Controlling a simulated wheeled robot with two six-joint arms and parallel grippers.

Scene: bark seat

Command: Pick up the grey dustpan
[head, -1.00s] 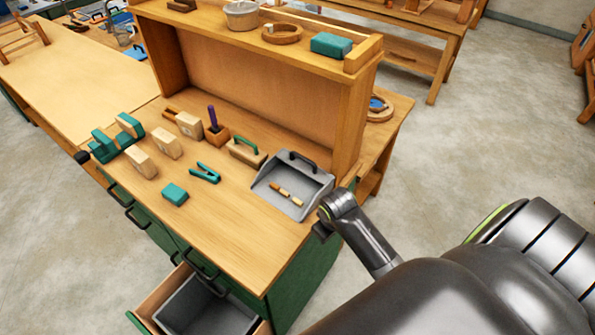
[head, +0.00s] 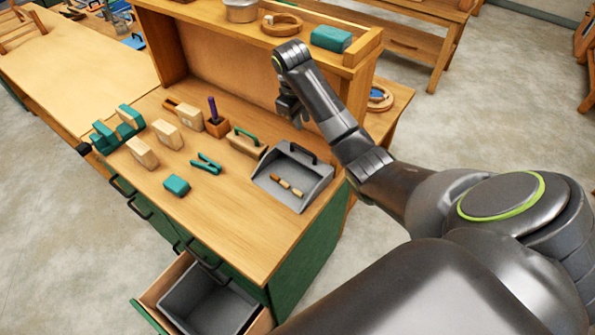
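The grey dustpan (head: 314,183) lies on the right end of the wooden workbench, with its dark handle at the far side. Several small brown and tan wood pieces (head: 287,187) lie in it. My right gripper (head: 292,113) points downward above and beyond the dustpan, in front of the shelf's back panel. It appears apart from the handle, and nothing visible is held in it. Its fingers are small and dark, so I cannot tell whether they are open. My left gripper is not in view.
A block with a green handle (head: 246,144) stands just left of the dustpan. A teal clamp (head: 206,163), a teal block (head: 176,185) and wooden blocks lie farther left. The raised shelf (head: 225,73) stands behind. An open drawer (head: 207,300) juts out below.

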